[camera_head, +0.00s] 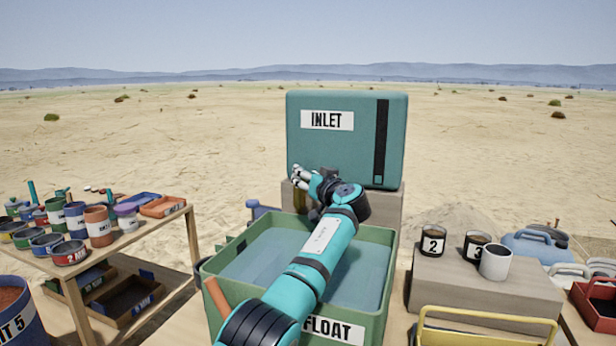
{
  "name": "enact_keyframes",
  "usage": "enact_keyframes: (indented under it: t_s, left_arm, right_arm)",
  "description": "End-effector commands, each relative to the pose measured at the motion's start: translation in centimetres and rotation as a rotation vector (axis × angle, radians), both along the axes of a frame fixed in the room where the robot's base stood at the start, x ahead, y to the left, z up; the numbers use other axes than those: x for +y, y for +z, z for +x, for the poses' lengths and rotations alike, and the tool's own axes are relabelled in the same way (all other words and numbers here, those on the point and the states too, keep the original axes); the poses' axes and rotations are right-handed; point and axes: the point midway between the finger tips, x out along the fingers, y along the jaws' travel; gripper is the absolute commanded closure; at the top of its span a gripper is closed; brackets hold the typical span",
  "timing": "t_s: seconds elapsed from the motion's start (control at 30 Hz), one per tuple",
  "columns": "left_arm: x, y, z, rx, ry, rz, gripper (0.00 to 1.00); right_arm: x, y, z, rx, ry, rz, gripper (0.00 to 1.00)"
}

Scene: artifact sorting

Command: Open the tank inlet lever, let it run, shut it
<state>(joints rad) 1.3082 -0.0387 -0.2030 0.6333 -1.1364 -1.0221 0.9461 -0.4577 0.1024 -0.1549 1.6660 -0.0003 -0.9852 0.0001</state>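The teal inlet tank (345,150), labelled INLET, stands on a block behind the green bin. A dark strip runs down its right side. A small yellowish part (299,198), possibly the lever, shows below the tank's lower left edge. My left gripper (300,177) is in front of that edge, close to this part, with its fingers pointing left. I cannot tell whether it touches the part or whether the fingers are open or shut. The green bin (382,275), labelled FLOAT, holds pale blue water under my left arm. My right gripper is out of view.
A wooden table (150,228) with several cups and trays stands at left. Black cups (432,240) and a white mug (495,262) stand on a block at right. A yellow-handled thing (480,343) is at front right, with a red container (597,307) beyond.

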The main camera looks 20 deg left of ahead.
Motion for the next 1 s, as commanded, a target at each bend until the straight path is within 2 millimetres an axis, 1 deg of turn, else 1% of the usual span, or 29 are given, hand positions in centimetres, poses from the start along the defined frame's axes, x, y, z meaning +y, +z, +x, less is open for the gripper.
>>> enact_keyframes:
  t_s: [0.17,0.37,0.43,0.7,0.8,0.9,1.0]
  left_arm:
    - [-0.1,0.1,0.0,-0.002,-0.001,0.001,0.6]
    - [-1.3,0.1,-1.0,-0.005,-0.004,0.001,0.6]
    - [-1.9,0.1,-1.7,-0.005,-0.004,-0.001,0.6]
    - [-6.1,0.1,-5.7,-0.004,-0.004,-0.002,0.6]
    - [-7.3,0.1,-6.9,-0.003,-0.003,-0.003,0.6]
    - [-8.1,0.1,-7.7,-0.003,-0.001,0.0,0.6]
    - [-8.5,0.1,-8.2,-0.002,0.001,-0.001,0.6]
  right_arm:
    - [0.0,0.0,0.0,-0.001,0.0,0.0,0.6]
    - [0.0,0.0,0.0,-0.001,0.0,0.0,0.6]
    - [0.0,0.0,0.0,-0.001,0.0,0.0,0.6]
    - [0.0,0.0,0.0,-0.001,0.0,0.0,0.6]
    - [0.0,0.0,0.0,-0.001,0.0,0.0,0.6]
    - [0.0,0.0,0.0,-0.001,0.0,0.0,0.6]
    - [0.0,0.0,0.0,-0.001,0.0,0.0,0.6]
